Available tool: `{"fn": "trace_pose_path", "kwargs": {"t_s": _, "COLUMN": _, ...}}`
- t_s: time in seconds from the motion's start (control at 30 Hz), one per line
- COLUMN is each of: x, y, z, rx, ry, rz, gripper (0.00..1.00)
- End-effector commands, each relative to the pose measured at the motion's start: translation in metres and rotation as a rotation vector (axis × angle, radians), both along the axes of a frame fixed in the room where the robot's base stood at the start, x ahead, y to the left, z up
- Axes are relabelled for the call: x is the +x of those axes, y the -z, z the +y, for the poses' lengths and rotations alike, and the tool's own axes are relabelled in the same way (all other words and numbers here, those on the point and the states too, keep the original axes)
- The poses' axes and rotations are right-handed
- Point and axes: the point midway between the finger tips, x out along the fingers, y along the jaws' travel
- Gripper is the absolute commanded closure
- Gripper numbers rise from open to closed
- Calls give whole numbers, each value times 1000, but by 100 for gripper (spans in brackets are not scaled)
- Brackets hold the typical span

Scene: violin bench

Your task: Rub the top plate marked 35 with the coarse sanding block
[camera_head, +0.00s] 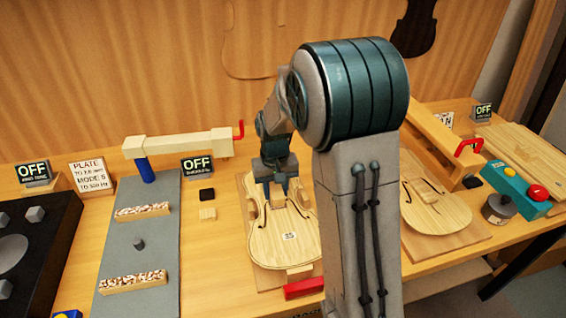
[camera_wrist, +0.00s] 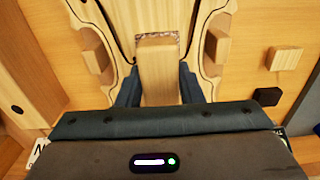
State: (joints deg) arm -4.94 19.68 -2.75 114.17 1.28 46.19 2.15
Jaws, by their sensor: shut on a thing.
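A pale violin top plate (camera_head: 275,250) lies on a wooden board, left of my arm. It carries a small white label (camera_head: 289,236), too small to read. My gripper (camera_head: 278,198) points down over the plate's far end. In the wrist view, my gripper (camera_wrist: 158,88) is shut on a pale wooden block (camera_wrist: 157,72) with a speckled brown edge, which I take for the coarse sanding block. The block is at the plate's surface, between its dark edge lines; I cannot tell whether it touches. Part of the plate is hidden behind my arm.
A small black block (camera_head: 207,194) and a pale block (camera_head: 208,214) lie left of the plate's board. Holding blocks (camera_wrist: 97,54) stand around the plate. A red handle (camera_head: 303,288) is at its near end. Another plate (camera_head: 437,208) lies to the right.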

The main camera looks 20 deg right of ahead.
Motion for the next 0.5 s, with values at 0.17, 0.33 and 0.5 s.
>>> {"fn": "trace_pose_path", "kwargs": {"t_s": 0.17, "x": 0, "y": 2, "z": 9, "rx": 0, "ry": 5, "rz": 1, "gripper": 88}}
{"fn": "trace_pose_path", "kwargs": {"t_s": 0.33, "x": 0, "y": 1, "z": -7, "rx": 0, "ry": 4, "rz": 1, "gripper": 88}}
{"fn": "trace_pose_path", "kwargs": {"t_s": 0.5, "x": 0, "y": 1, "z": -19, "rx": 0, "ry": -4, "rz": 1, "gripper": 88}}
